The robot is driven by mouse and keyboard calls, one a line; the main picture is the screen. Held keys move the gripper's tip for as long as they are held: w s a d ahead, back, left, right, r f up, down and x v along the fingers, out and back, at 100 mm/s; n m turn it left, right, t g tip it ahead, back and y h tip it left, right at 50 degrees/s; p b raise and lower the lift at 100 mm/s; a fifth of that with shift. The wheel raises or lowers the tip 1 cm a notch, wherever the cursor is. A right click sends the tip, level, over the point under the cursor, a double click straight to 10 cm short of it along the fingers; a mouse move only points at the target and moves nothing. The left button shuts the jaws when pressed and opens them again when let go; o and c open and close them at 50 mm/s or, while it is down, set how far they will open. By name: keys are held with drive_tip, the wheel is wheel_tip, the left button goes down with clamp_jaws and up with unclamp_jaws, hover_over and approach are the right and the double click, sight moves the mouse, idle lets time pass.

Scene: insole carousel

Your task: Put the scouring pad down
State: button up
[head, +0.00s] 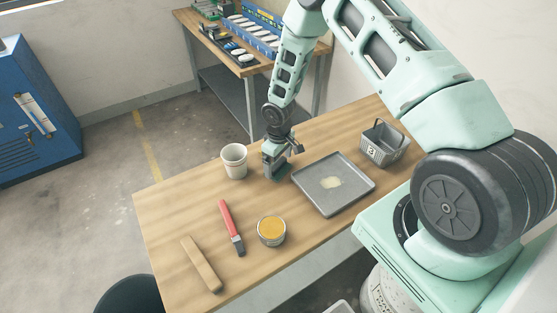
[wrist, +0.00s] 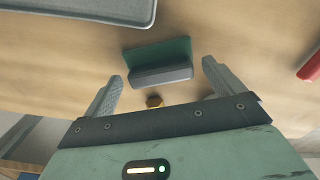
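The scouring pad (wrist: 160,54), a block with a green part and a grey part, shows in the wrist view just beyond and between my fingertips. Bare wood shows between it and both fingers, so neither seems to grip it. It appears to be at the tabletop, though its contact with the wood is hard to see. My gripper (wrist: 162,69) is open, its two grey fingers spread wider than the pad. In the head view my gripper (head: 277,166) is low over the wooden table (head: 180,200), between the white cup and the grey tray; the pad is mostly hidden there.
The grey tray (head: 312,198) with a pale patch lies right of my gripper, and a grey basket (head: 384,148) stands beyond it. The white cup (head: 234,161) is at left. A yellow-filled tin (head: 271,231), red-handled tool (head: 231,226) and wooden strip (head: 201,264) lie nearer.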

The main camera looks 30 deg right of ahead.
sight(279, 164)
wheel_tip(279, 164, up, 12)
drive_tip(key=b, duration=0.4)
drive_tip(key=s+a+r+n, duration=0.2)
drive_tip(key=s+a+r, duration=0.85)
drive_tip(key=a, duration=0.35)
drive_tip(key=s+a+r, duration=0.3)
drive_tip(key=s, duration=0.6)
drive_tip(key=s+a+r+n, duration=0.1)
drive_tip(key=s+a+r, duration=0.2)
drive_tip(key=s, duration=0.7)
drive_tip(key=shift+a+r+y, duration=0.15)
drive_tip(key=shift+r+y, duration=0.15)
drive_tip(key=shift+r, duration=0.05)
